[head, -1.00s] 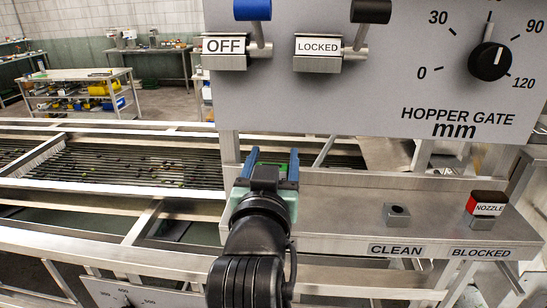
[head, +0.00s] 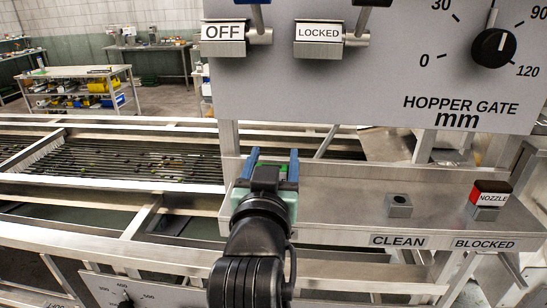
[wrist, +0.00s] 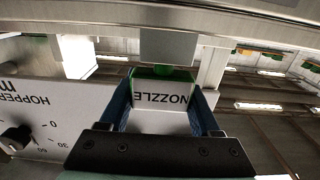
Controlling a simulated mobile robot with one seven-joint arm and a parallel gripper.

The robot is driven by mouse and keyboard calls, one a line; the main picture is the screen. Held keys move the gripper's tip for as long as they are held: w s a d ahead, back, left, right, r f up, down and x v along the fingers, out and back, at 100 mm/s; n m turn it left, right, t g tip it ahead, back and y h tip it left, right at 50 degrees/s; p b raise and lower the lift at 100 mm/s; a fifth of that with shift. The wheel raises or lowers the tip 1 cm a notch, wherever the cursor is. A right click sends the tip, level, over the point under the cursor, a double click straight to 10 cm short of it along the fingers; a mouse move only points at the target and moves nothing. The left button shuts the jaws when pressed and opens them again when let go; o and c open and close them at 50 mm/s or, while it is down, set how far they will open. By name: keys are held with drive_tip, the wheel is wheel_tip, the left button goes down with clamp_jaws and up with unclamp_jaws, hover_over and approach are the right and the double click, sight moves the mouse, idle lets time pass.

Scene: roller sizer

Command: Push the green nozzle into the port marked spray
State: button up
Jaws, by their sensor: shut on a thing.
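My gripper (head: 270,165) is shut on the green nozzle, with a blue finger on each side of it. In the wrist view, which is upside down, the nozzle (wrist: 163,93) shows a white face lettered NOZZLE and a green edge. That edge lines up with a grey metal socket block (wrist: 167,47) on the shelf; I cannot tell whether they touch. The gripper hides this block and most of the nozzle in the head view. No spray marking is legible.
An empty socket (head: 398,205) stands above the CLEAN label. A red nozzle (head: 491,193) sits in the socket above the BLOCKED label. The control panel (head: 380,85) with levers and a dial overhangs the shelf (head: 340,205). Rollers (head: 120,165) lie at left.

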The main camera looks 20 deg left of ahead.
drive_tip(key=shift+f+b, duration=0.35)
drive_tip(key=shift+f, duration=0.25)
drive_tip(key=o, duration=1.4)
drive_tip(key=shift+s, duration=0.15)
drive_tip(key=p+v, duration=0.6)
drive_tip(key=v, duration=0.6)
drive_tip(key=shift+s+r, duration=0.15)
drive_tip(key=shift+s, duration=0.2)
drive_tip(key=shift+d, duration=0.15)
